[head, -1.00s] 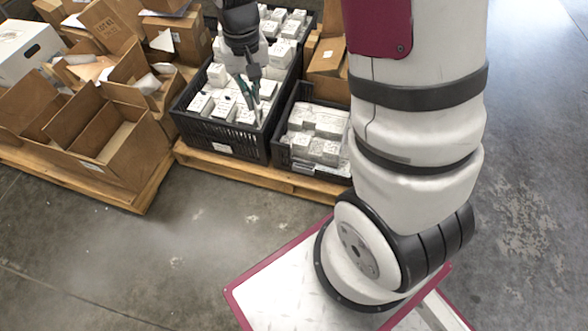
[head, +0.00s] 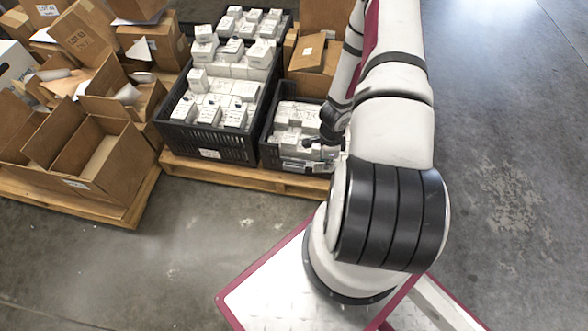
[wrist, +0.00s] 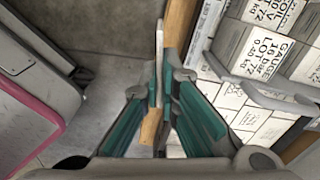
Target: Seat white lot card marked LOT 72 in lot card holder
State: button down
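My gripper (wrist: 160,105) has its teal-padded fingers close together on a thin, pale card (wrist: 159,45), seen almost edge-on in the wrist view. Its print is hidden, so I cannot read LOT 72 on it. In the head view my gripper (head: 318,147) is low at the front of the smaller black crate (head: 268,135), partly hidden by my arm. A grey bar-like part (wrist: 262,97) runs beside the boxes in the wrist view; I cannot tell whether it is the lot card holder or the crate rim.
White boxes (wrist: 262,52) marked LOT 72 fill the smaller crate. A larger black crate (head: 200,140) of white boxes stands left of it on a wooden pallet (head: 230,178). Open cardboard boxes (head: 80,150) crowd the left. The floor in front (head: 180,240) is clear.

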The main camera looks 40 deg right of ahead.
jog(key=s+f+m, duration=0.2)
jog(key=s+f, duration=0.1)
jog(key=s, duration=0.1)
jog(key=b, duration=0.2)
send_over(296, 161)
jog(key=s+a, duration=0.1)
jog(key=s, duration=0.1)
notch_tip(296, 161, down, 2)
jog(key=shift+a, duration=0.1)
jog(key=shift+w+f+b, duration=0.2)
jog(key=shift+f+b, duration=0.1)
jog(key=shift+b, duration=0.05)
jog(key=shift+f+b, duration=0.8)
jog(key=shift+f, duration=0.6)
jog(key=shift+f, duration=0.15)
jog(key=c, duration=1.8)
grip_release()
